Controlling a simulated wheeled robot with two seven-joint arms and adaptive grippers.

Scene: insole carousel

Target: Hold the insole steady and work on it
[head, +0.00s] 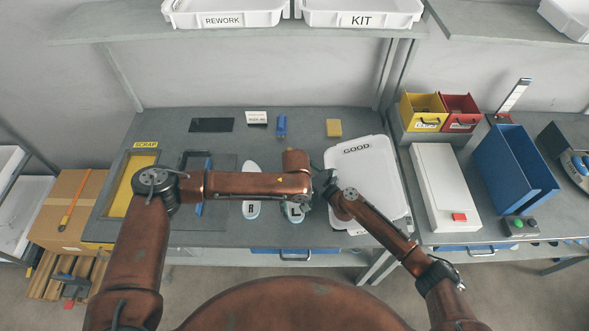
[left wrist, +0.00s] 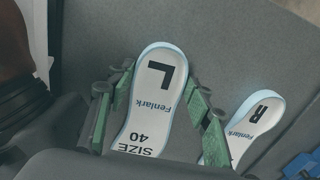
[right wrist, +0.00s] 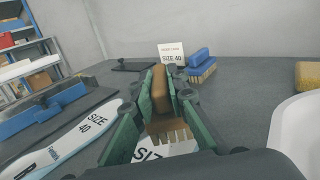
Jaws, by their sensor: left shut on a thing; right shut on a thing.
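The left insole, marked L (left wrist: 160,105), lies on the grey bench between the green fingers of my left gripper (left wrist: 161,76), which is shut on its sides. In the head view this insole (head: 295,214) is partly hidden by my left arm. My right gripper (right wrist: 163,80) is shut on a wooden brush (right wrist: 160,92). The brush's pale bristles point down over the printed SIZE end of the insole; I cannot tell whether they touch it. The right insole, marked R (head: 251,208), lies beside it to the left, and it also shows in the left wrist view (left wrist: 250,122).
A white GOOD tray (head: 350,155) stands close on the right, a yellow SCRAP bin (head: 127,198) on the left. At the back are a black pad (head: 211,125), a size card (head: 257,118), a blue brush (head: 281,126) and a yellow sponge (head: 334,127).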

